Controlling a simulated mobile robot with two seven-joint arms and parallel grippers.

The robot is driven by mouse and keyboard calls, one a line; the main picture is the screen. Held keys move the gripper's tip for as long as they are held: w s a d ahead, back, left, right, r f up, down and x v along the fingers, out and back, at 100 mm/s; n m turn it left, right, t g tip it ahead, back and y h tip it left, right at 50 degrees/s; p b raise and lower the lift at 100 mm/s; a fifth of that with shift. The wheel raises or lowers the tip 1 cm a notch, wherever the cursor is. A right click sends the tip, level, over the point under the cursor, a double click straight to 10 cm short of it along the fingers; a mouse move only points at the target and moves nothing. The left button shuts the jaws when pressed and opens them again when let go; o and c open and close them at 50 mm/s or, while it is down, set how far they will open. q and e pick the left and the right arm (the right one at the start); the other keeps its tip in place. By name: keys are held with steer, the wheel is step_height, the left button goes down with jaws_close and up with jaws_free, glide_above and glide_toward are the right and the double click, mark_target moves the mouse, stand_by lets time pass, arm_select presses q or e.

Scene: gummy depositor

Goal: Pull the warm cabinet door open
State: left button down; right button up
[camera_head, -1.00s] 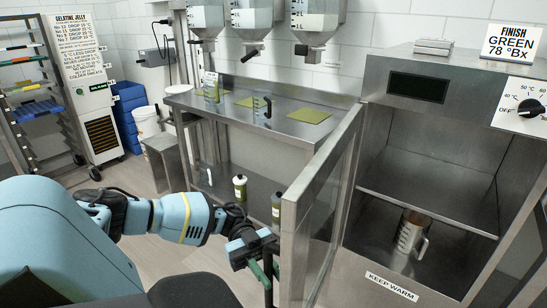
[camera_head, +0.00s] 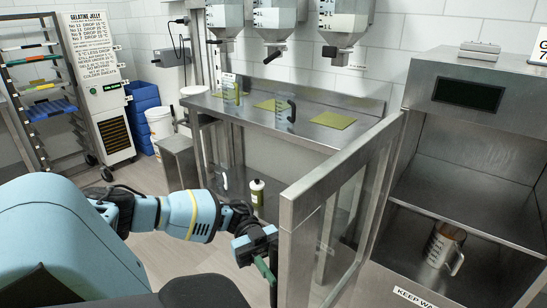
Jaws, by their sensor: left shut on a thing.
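The warm cabinet (camera_head: 470,165) stands at the right with its front open. Its glazed steel-framed door (camera_head: 288,250) is swung well out, hinged on the cabinet's left side, with its free edge towards me. My left gripper (camera_head: 265,262) is at the outer side of that free edge, shut on the door handle; the handle itself is mostly hidden by the fingers and door frame. A steel jug (camera_head: 440,247) with a handle and markings stands inside on the cabinet's lower floor. My right gripper is not in view.
A steel table (camera_head: 300,130) with green sheets and a clear jug (camera_head: 285,108) stands behind the door, under hoppers (camera_head: 342,20). A bottle (camera_head: 257,190) is on its lower shelf. A rack (camera_head: 50,100) and blue crates (camera_head: 142,100) are at the left. Floor between is clear.

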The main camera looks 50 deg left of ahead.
arm_select(q)
steer(key=shift+a, duration=0.1)
stand_by(0.4)
steer(key=c, duration=1.4)
jaws_free()
steer(key=a, duration=0.2)
steer(key=a+b, duration=0.1)
steer(key=a, duration=0.2)
steer(key=a+b, duration=0.1)
steer(key=a, duration=0.1)
steer(key=shift+w+a, duration=0.4)
